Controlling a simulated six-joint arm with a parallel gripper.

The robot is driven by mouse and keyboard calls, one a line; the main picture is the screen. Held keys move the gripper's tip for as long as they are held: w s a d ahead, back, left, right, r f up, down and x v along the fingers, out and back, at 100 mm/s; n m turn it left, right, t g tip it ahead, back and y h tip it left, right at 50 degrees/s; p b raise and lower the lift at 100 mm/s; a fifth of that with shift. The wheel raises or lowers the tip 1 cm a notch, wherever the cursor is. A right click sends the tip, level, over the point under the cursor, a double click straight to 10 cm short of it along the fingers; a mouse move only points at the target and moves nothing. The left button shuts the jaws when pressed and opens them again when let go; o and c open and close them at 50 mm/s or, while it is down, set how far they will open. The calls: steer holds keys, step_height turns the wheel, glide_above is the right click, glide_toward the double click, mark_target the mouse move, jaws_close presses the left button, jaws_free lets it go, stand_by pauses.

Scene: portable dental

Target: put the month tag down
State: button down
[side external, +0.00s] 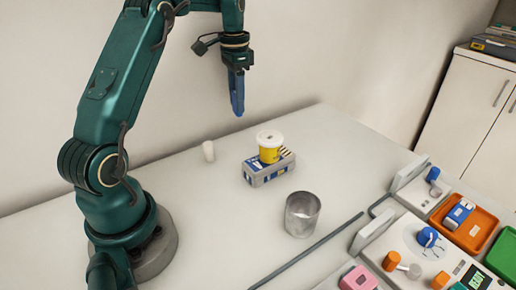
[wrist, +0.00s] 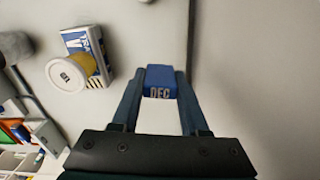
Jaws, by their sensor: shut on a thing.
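The month tag (wrist: 160,82) is a blue block marked "DEC", seen in the wrist view between my fingertips. My gripper (wrist: 158,90) is shut on it. In the side view my gripper (side external: 237,108) points down and is held well above the white table (side external: 200,225), near its back edge. The tag is hard to tell apart from the blue-looking fingers in that view. The table surface below the gripper looks bare.
A blue-and-white box (side external: 268,174) with a yellow, white-lidded tub (side external: 270,148) on it stands right of the gripper.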

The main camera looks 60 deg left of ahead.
steer(key=shift+s+d+f+m, duration=0.2)
steer(key=shift+s+d+m, duration=0.1)
steer(key=shift+m, duration=0.2)
steer(key=s+d+r+m, duration=0.2)
steer(key=s+d+m, duration=1.35)
steer(key=d, duration=0.25)
steer(key=s+d+f, duration=0.1)
steer(key=d+f, duration=0.1)
steer(key=d, duration=0.1)
steer(key=s+d+f, duration=0.1)
steer(key=d+f, duration=0.1)
steer(key=d, duration=0.2)
steer(key=s+d+f, duration=0.1)
steer(key=d+f, duration=0.1)
steer(key=d, duration=0.2)
steer(key=shift+s+f, duration=0.3)
steer(key=shift+s, duration=0.05)
steer(key=shift+d+f, duration=0.15)
steer(key=shift+f, duration=1.9)
steer(key=shift+f, duration=0.1)
steer(key=shift+f, duration=0.1)
steer(key=shift+c, duration=2.1)
jaws_free()
